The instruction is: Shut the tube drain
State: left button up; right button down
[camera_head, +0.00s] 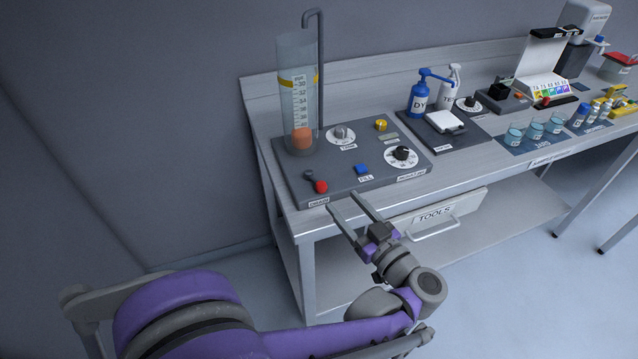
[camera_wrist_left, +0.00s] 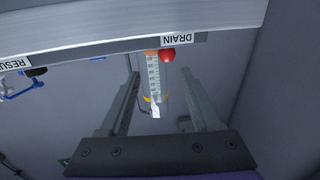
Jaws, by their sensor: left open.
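The clear tube (camera_head: 298,95) stands upright at the left of a dark panel (camera_head: 300,197) on the bench, with an orange piece low inside it. The drain lever, with its red knob (camera_head: 321,186), is at the panel's front left above the DRAIN label. The red knob also shows in the left wrist view (camera_wrist_left: 168,55), beside the DRAIN label (camera_wrist_left: 181,39). My left gripper (camera_head: 341,201) is open and empty at the bench's front edge, in front of and slightly right of the red knob, apart from it. My right gripper is not in view.
A blue FILL button (camera_head: 361,169), a grey knob (camera_head: 341,135) and a black dial (camera_head: 401,154) sit right of the lever. A thin bent pipe (camera_head: 320,70) rises behind the tube. The TOOLS drawer (camera_head: 436,215) is under the bench top. Bottles stand farther right.

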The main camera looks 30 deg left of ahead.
aim_at(322, 188)
pick_arm(q)
jog(key=shift+s+f+g, duration=0.25)
jog(key=shift+f+g, duration=0.05)
jog(key=shift+f, duration=0.1)
jog(key=shift+a, duration=0.35)
jog(key=x, duration=1)
jog(key=shift+a, duration=0.15)
grip_shut()
